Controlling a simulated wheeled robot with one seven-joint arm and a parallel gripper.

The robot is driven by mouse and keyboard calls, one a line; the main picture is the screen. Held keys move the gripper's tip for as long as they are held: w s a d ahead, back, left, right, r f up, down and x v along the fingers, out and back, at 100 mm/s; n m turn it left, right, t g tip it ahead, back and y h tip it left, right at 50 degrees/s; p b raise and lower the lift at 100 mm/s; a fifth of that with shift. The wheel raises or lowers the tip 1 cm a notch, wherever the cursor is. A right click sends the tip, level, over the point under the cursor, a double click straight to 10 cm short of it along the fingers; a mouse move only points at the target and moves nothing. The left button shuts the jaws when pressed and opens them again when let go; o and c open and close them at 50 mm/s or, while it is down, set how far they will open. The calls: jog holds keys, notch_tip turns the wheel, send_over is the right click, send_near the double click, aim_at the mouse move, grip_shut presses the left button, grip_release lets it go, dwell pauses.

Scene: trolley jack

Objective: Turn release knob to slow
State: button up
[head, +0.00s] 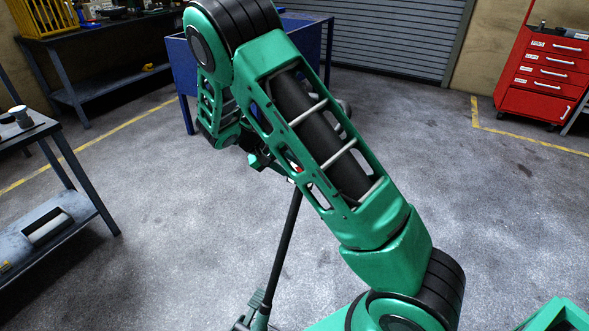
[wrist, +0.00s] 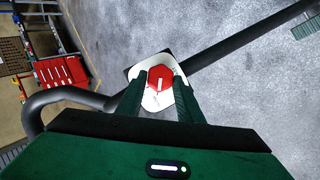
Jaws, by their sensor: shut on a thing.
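The red release knob (wrist: 160,73) sits on a white plate on the jack's black handle (wrist: 236,42) in the wrist view. Markings on the plate are too small to read. My gripper (wrist: 158,84) is shut on the knob, one green finger at each side. In the head view the jack handle (head: 286,238) rises from the floor behind my arm; the knob and fingertips are mostly hidden there.
A blue workbench (head: 182,75) stands just behind my arm. A grey trolley table (head: 75,218) is at left, a dark workbench (head: 100,87) at back left, and a red tool cabinet (head: 545,80) at back right. The floor around the handle is largely clear.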

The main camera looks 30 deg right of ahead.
jog(key=shift+w+a, duration=0.3)
jog(key=o, duration=1.1)
jog(key=shift+c, duration=0.2)
jog(key=shift+s+d, duration=0.1)
jog(key=v, duration=1)
jog(key=shift+a+r, duration=0.2)
jog(key=shift+a, duration=0.05)
